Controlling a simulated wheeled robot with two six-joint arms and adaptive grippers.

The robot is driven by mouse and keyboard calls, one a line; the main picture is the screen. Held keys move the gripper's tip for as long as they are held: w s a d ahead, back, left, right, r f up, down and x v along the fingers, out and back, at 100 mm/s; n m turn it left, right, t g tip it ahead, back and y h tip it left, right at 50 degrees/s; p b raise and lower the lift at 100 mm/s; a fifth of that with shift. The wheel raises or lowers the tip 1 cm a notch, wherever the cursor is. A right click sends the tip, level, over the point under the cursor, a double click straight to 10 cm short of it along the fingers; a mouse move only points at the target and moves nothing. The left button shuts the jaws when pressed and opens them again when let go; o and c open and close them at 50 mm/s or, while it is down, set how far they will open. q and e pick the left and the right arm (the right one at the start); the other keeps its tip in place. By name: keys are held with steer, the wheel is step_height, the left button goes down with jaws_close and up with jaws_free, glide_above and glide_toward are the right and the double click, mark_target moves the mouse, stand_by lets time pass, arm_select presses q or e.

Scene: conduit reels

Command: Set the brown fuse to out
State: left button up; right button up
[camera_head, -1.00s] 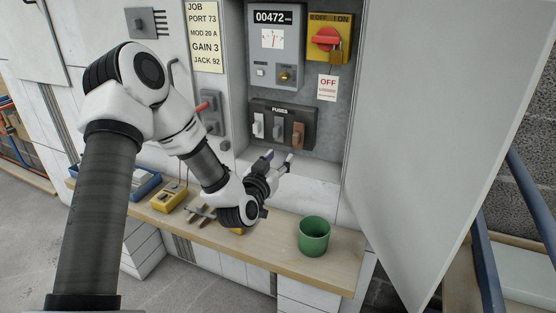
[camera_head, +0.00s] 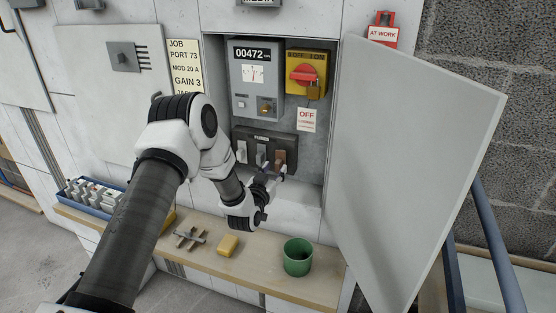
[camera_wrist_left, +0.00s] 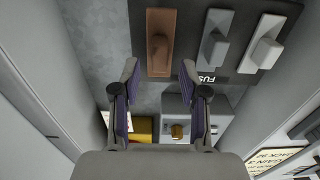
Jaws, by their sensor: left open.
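The brown fuse (camera_head: 280,157) is the rightmost in the dark fuse panel (camera_head: 256,137) inside the open cabinet, beside a grey and a white fuse. My left gripper (camera_head: 268,170) is open and empty just in front of the panel, and partly covers the lower part of the brown fuse in the head view. In the left wrist view, which is upside down, the brown fuse (camera_wrist_left: 160,42) with its raised handle lies beyond and between the two spread fingertips (camera_wrist_left: 159,72). The fingers appear apart from it. My right gripper is not in view.
The open cabinet door (camera_head: 410,160) stands to the right. Above the fuses are a grey meter (camera_head: 254,78) and a padlocked red and yellow switch (camera_head: 305,73). The wooden shelf (camera_head: 215,262) below holds a green cup (camera_head: 298,257) and a yellow block (camera_head: 228,246).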

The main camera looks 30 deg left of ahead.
mark_target(277, 166)
arm_select(q)
steer(key=x, duration=0.3)
steer(key=shift+w, duration=0.15)
steer(key=shift+w+a, duration=0.1)
steer(key=shift+w, duration=0.25)
jaws_close()
steer(key=shift+s+f, duration=0.15)
steer(key=shift+s, duration=0.05)
steer(key=shift+s+r, duration=0.15)
steer(key=shift+r, duration=0.05)
jaws_free()
